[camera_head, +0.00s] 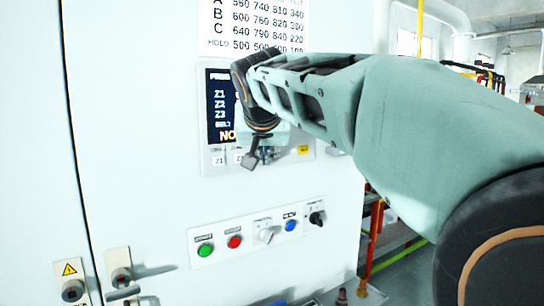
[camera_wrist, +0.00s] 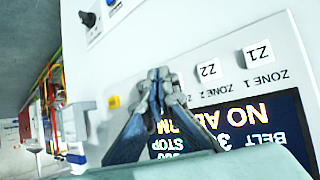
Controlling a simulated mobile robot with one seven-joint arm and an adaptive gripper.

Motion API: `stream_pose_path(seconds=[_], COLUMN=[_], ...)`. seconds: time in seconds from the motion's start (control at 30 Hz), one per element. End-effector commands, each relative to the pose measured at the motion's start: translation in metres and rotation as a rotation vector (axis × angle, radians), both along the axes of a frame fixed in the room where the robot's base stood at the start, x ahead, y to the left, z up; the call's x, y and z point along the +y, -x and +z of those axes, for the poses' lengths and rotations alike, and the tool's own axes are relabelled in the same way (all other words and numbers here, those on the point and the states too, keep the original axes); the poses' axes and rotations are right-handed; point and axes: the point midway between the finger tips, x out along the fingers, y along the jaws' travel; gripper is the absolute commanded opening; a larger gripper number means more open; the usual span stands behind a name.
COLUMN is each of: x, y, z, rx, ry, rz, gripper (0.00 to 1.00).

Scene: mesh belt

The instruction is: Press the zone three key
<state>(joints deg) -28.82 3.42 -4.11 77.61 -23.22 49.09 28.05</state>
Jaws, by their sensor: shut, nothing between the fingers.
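The control panel (camera_head: 212,166) is on the white cabinet door, with a dark screen (camera_head: 219,105) above a row of small keys. In the wrist view, upside down, the white Z2 key (camera_wrist: 209,70) and Z1 key (camera_wrist: 258,53) show beside my gripper (camera_wrist: 160,76). The zone three key is not visible; my fingers cover the place in the row just past Z2. In the head view my gripper (camera_head: 252,158) is in front of the key row, right of the Z1 key (camera_head: 219,160). It is shut and empty. I cannot tell whether the fingertips touch the panel.
A yellow key (camera_head: 303,149) sits at the right end of the row. Below is a strip with a green button (camera_head: 205,250), a red button (camera_head: 235,242), a blue button (camera_head: 291,226) and rotary switches. A printed number chart (camera_head: 258,25) is above the screen.

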Motion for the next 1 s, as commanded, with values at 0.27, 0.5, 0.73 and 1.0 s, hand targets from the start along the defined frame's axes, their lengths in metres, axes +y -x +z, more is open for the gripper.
stream_pose_path(seconds=[0.27,0.5,0.73,1.0], x=[0.0005,0.0021,0.0036,0.0044], y=[-0.0007,-0.0031,-0.0054,-0.0066], z=[0.0001,0.0003,0.0004,0.0002], rx=[0.0,0.0,0.0,-0.001], ry=[0.0,0.0,0.0,0.0], rz=[0.0,0.0,0.0,0.0], gripper=[0.0,0.0,0.0,0.0])
